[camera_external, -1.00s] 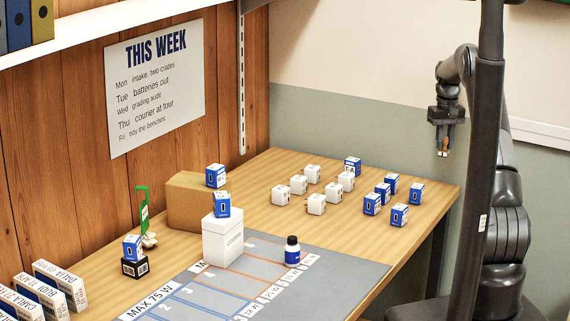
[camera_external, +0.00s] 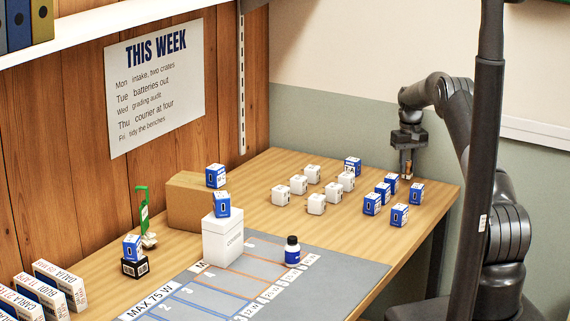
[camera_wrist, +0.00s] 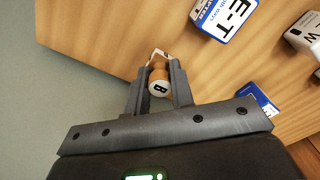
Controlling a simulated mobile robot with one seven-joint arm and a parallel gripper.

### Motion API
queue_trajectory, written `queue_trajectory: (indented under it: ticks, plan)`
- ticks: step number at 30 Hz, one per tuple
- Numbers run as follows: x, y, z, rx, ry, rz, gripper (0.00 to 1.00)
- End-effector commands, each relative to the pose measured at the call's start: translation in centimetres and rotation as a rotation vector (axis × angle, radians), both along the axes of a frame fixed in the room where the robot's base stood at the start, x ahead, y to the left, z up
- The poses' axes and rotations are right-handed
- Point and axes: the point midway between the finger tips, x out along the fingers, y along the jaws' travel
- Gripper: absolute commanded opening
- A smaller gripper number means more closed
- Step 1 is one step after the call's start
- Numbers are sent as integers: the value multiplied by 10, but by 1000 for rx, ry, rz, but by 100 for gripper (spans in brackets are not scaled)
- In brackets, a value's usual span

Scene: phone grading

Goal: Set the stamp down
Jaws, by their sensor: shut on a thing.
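My gripper (camera_external: 406,164) is shut on the stamp (camera_external: 408,172), near the table's far right edge. In the wrist view my gripper's two fingers (camera_wrist: 160,68) clasp the stamp (camera_wrist: 159,88) from both sides. The stamp has a brown wooden body, a round end marked "B" facing the camera and a pale part beyond the fingertips. Wooden table top (camera_wrist: 110,30) shows behind it. I cannot tell whether the stamp touches the table.
Several such boxes (camera_external: 372,203) and white cubes (camera_external: 316,204) stand left of my gripper. A dark bottle (camera_external: 292,252) stands on the grey mat (camera_external: 340,272).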

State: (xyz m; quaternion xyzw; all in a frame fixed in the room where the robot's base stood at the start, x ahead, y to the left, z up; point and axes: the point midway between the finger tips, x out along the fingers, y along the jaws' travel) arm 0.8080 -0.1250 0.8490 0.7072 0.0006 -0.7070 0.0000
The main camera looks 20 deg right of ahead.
Motion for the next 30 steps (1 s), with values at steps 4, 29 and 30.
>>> queue_trajectory:
  ticks: [4, 29, 30]
  plan:
    - [0, 0, -16, 0, 1, 0, 0]
    - [0, 0, -17, 0, 0, 0, 43]
    - [0, 0, -16, 0, -1, 0, 43]
